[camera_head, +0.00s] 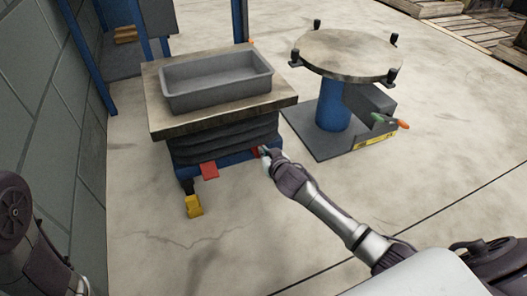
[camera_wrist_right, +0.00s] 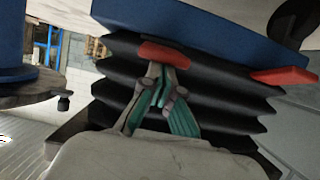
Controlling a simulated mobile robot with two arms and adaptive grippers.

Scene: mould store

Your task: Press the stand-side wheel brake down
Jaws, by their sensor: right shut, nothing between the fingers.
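The lift cart has a blue base frame (camera_head: 236,165) under black bellows. A red brake tab (camera_head: 255,152) sits on the frame's stand side, partly hidden by my right gripper (camera_head: 265,155). In the upside-down right wrist view, this brake tab (camera_wrist_right: 164,54) lies at the tips of my shut, empty right gripper (camera_wrist_right: 160,75); I cannot tell whether they touch or how far down it is. A second red tab (camera_head: 209,170), on the wall side, also shows in the wrist view (camera_wrist_right: 284,75). My left gripper is out of view.
A grey bin (camera_head: 217,89) stands on the cart's top (camera_head: 160,121). A yellow piece (camera_head: 194,206) is low at the front-left corner. To the right, a round-topped stand (camera_head: 347,52) has a blue column and dark base plate. A block wall is left; the front floor is clear.

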